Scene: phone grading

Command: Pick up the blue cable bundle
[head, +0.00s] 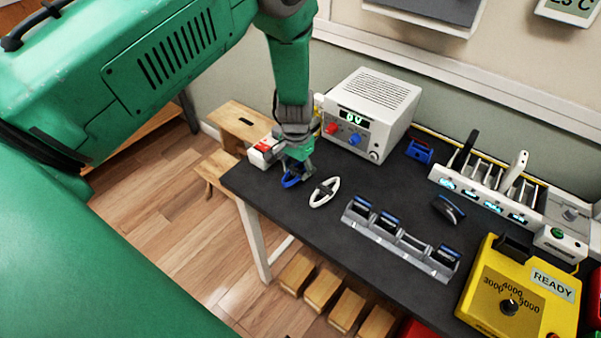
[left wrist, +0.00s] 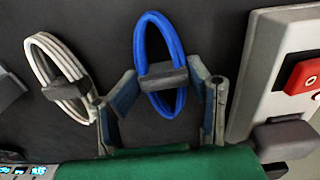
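The blue cable bundle (head: 290,181) lies on the dark table near its left corner, partly covered by my left gripper (head: 297,168) in the head view. In the left wrist view the blue cable bundle (left wrist: 168,40) is an upright-looking oval loop with a grey tie around its middle. My left gripper (left wrist: 163,76) is open, with one finger on each side of the loop's lower part. I cannot tell how far the fingertips are above the table. My right gripper is in neither view.
A white cable bundle (head: 325,192) lies just right of the blue one. A white power supply (head: 370,110) stands behind. A red-switched white box (head: 262,152) is close on the left. A grey phone rack (head: 400,240) and a yellow dial box (head: 520,290) stand to the right.

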